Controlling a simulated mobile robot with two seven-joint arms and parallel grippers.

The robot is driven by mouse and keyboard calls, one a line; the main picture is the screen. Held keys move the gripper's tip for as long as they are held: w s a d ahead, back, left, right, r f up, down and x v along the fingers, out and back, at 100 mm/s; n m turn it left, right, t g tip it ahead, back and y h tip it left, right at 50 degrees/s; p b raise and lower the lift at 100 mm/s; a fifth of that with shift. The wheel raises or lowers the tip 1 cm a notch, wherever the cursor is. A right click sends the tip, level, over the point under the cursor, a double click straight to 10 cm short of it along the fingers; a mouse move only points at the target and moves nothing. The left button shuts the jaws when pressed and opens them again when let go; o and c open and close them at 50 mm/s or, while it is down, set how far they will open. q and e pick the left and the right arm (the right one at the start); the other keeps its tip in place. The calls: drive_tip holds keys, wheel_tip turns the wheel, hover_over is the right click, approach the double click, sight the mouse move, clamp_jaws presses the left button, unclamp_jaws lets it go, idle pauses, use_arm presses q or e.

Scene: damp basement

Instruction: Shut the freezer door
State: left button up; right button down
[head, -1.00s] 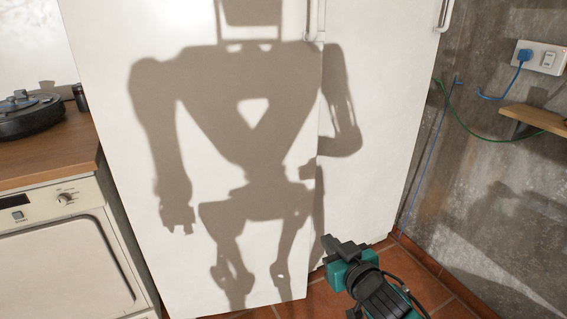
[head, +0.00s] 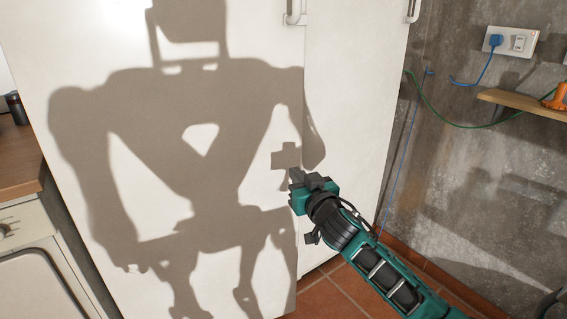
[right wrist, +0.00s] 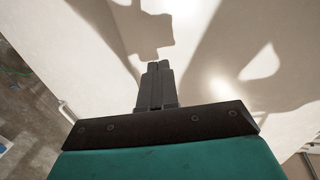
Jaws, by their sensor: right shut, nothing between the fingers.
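A broad white door (head: 60,100) fills the left and middle of the head view, with a handle (head: 295,12) at the top of its right edge. Its lower right edge stands forward of the white panel (head: 345,120) to its right, so it looks ajar; which is the freezer door I cannot tell. My right gripper (head: 294,178) is shut and empty in front of the door's right edge. In the right wrist view, its closed fingers (right wrist: 157,72) point at a white surface; contact cannot be made out. My left gripper is out of view.
A wooden counter (head: 18,160) with a white appliance (head: 40,280) below stands at the left. At the right, a concrete wall carries a socket (head: 510,42), cables and a wooden shelf (head: 530,107). Tiled floor (head: 330,298) shows below. My robot-shaped shadow falls across the door.

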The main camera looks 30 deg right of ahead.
sight(280, 155)
drive_tip(key=w, duration=0.2)
drive_tip(key=w+d+b, duration=0.1)
drive_tip(key=w, duration=0.5)
drive_tip(key=shift+d+b, duration=0.15)
drive_tip(key=shift+b, duration=0.15)
drive_tip(key=shift+w, duration=0.3)
drive_tip(key=shift+d, duration=0.1)
